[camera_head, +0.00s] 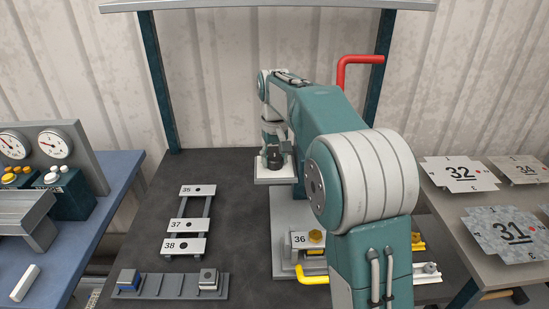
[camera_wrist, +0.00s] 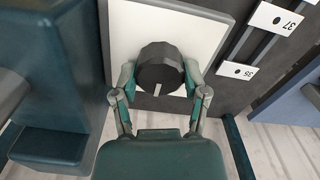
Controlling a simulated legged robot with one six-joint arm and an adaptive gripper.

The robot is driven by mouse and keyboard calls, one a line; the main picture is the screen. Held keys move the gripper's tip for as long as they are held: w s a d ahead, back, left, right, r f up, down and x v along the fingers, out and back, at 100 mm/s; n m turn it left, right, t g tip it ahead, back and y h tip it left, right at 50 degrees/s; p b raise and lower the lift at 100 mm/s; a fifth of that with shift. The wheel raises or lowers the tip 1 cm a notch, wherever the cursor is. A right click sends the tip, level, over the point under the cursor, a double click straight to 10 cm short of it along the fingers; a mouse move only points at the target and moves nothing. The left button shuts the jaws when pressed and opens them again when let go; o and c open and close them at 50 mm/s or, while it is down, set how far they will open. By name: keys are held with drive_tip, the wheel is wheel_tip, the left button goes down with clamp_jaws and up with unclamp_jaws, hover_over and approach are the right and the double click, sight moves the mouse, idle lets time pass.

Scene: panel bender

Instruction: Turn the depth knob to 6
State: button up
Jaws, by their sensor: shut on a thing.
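The depth knob (camera_wrist: 160,66) is a dark, faceted knob with a pale pointer mark, on a light square plate (camera_wrist: 200,28). In the wrist view, my gripper (camera_wrist: 160,82) has a finger on each side of the knob and is shut on it. The pale mark points toward my gripper's palm. In the head view, the knob (camera_head: 274,157) shows small and dark at the end of my arm, above its light plate (camera_head: 272,176). No number scale is readable around the knob, so its setting cannot be told.
Plates numbered 35, 37 and 38 (camera_head: 184,225) lie on a rack left of the machine. A plate marked 36 (camera_head: 299,239) and a yellow handle (camera_head: 313,280) are in front. A red handle (camera_head: 361,58) rises behind. Cross-shaped plates lie on the right table (camera_head: 456,211).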

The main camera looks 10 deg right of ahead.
sight(274, 157)
drive_tip(key=shift+s+f, duration=0.1)
drive_tip(key=shift+f, duration=0.1)
drive_tip(key=o, duration=1.1)
drive_tip(key=shift+o, duration=0.2)
drive_tip(key=shift+r, duration=0.1)
drive_tip(key=shift+r, duration=0.1)
wheel_tip(274, 157, up, 12)
drive_tip(key=shift+a, duration=0.1)
